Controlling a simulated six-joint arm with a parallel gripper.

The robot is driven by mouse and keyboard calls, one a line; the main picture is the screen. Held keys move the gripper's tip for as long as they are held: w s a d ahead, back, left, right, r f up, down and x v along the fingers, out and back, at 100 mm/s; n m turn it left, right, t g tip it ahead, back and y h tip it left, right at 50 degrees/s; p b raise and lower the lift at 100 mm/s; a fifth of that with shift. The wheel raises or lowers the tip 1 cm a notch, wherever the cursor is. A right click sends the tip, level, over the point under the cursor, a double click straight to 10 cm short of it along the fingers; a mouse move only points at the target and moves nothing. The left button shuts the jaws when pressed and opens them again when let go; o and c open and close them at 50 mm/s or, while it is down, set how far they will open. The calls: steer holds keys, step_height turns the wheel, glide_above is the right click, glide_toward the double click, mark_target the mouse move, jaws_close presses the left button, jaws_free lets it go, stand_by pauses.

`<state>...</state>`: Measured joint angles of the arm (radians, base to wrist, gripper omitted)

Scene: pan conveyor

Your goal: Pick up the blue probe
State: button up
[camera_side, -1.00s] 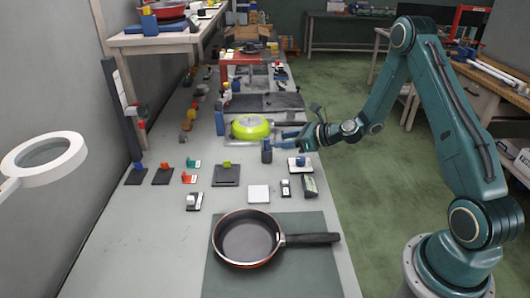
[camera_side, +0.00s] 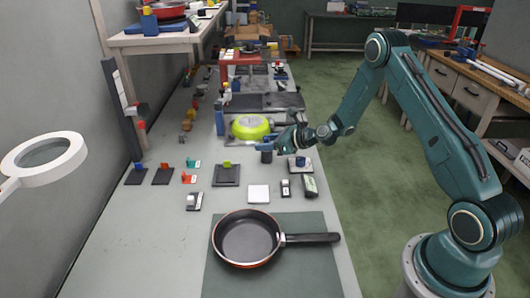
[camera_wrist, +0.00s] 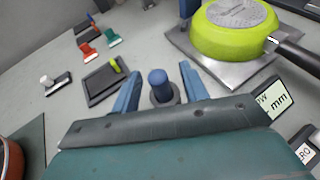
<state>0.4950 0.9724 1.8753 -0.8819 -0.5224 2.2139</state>
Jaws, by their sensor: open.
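The blue probe (camera_wrist: 158,82) stands upright in a dark round holder (camera_wrist: 163,99) in the wrist view, between the two blue fingers of my gripper (camera_wrist: 159,88). The fingers are open, with a gap on each side of the probe. In the side view my gripper (camera_side: 264,149) is low over the table at the same place. There the gripper hides the probe's top, and the dark holder (camera_side: 266,157) shows just below it.
A green pan (camera_wrist: 232,27) lies upside down on a grey plate close by. A black pan (camera_side: 247,238) rests on a dark mat at the front. A dark pad (camera_side: 226,175) and a white square (camera_side: 258,194) lie near the probe. The left front of the table is clear.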

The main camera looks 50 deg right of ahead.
steer(key=shift+x, duration=0.95)
jaws_close()
